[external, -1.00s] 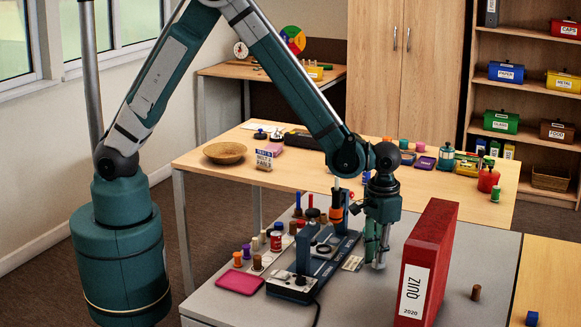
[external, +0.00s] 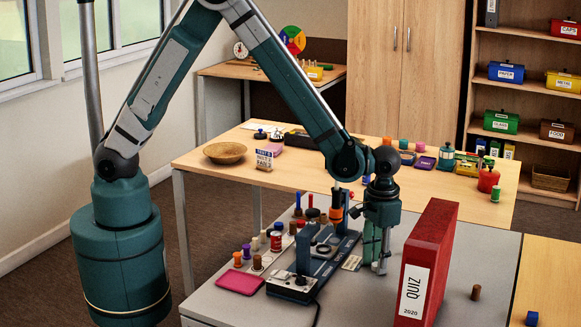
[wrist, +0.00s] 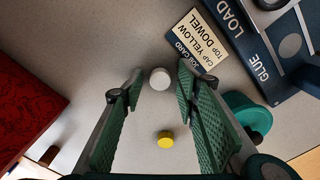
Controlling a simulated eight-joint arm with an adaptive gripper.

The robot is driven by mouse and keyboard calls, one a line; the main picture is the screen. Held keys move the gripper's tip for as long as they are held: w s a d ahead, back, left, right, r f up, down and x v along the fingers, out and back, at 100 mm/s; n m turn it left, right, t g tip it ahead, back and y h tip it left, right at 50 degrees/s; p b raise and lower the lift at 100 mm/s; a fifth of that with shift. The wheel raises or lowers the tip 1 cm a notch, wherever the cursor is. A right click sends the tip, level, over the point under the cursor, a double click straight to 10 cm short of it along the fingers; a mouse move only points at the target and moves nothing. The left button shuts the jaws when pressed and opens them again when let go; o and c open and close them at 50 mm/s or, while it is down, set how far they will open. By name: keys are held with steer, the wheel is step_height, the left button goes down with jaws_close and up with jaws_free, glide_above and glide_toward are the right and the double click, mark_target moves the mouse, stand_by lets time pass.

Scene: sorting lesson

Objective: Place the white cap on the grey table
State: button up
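The white cap (wrist: 160,78) shows in the wrist view over the grey table (wrist: 110,50), between my fingertips with a gap on each side. My gripper (external: 379,266) is open and points down, just left of the red QUIZ binder in the external view. Its two green finger pads also show in the wrist view. A yellow cap (wrist: 165,138) lies nearer the palm side of that view. The white cap cannot be made out in the external view.
The red binder (external: 430,240) stands close on the right. Several pegs and spools crowd the table's left part. A brown plug (external: 476,293) stands right of the binder.

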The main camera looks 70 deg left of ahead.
mark_target(375, 263)
steer(key=shift+r, duration=0.15)
step_height(375, 263, up, 12)
steer(key=p, duration=0.2)
steer(key=shift+p, duration=0.3)
stand_by(0.3)
stand_by(0.4)
steer(key=s+a+r+t, duration=0.1)
steer(key=s+a+r, duration=0.3)
steer(key=a+r, duration=0.45)
steer(key=s+a+r+t, duration=0.2)
steer(key=s+a+r, duration=0.2)
steer(key=a+r, duration=0.5)
steer(key=s+a+r+t, duration=0.1)
steer(key=s+a+t, duration=0.1)
steer(key=s+a, duration=0.6)
steer(key=s+a+r+t, duration=0.2)
steer(key=s+a, duration=0.7)
steer(key=s, duration=0.1)
steer(key=shift+s+a+r, duration=0.25)
steer(key=shift+r, duration=0.05)
